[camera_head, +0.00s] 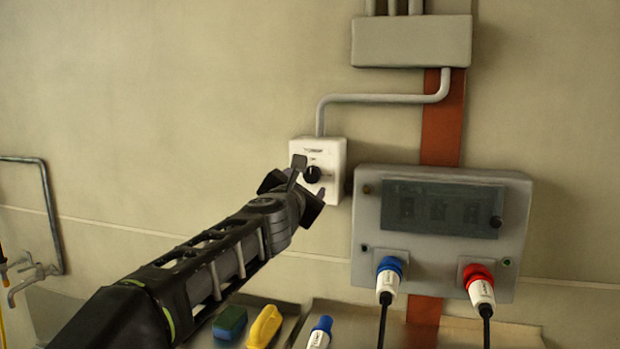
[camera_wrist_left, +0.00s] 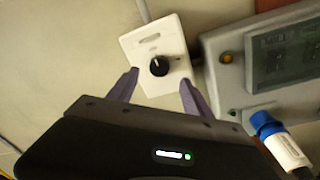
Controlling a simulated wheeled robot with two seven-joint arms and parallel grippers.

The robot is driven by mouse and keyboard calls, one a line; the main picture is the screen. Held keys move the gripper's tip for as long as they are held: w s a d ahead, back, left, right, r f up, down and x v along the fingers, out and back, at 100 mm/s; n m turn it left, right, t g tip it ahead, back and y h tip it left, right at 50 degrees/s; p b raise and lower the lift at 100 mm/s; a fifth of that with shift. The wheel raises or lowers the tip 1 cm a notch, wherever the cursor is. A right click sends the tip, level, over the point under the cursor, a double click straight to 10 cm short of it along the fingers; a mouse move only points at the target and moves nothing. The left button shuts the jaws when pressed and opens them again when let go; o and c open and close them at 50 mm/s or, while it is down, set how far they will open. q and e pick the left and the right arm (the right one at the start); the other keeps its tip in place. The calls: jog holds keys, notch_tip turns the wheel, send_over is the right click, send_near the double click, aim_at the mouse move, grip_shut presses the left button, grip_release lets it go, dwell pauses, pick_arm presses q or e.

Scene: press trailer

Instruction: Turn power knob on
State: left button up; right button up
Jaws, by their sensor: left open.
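The power knob (camera_head: 312,174) is a small black dial on a white wall box (camera_head: 325,151). In the left wrist view the knob (camera_wrist_left: 159,66) sits on the white box (camera_wrist_left: 150,42), its pale mark near the top. My left gripper (camera_head: 309,178) is in front of the box. Its fingers are open, and in the left wrist view the gripper (camera_wrist_left: 158,84) has one finger to each side below the knob. I cannot tell whether a finger touches the box. The knob is not between closed fingers. My right gripper is not in view.
A grey electrical panel (camera_head: 440,255) with a dark window and blue (camera_head: 389,276) and red (camera_head: 479,283) plugs is close on the right. A conduit (camera_head: 385,98) rises from the white box. A tap (camera_head: 30,275) is at far left.

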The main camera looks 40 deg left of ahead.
aim_at(312, 176)
pick_arm(q)
jog(key=p+x, duration=0.1)
jog(key=x, duration=0.5)
jog(key=shift+w, duration=0.1)
grip_shut()
dwell(0.6)
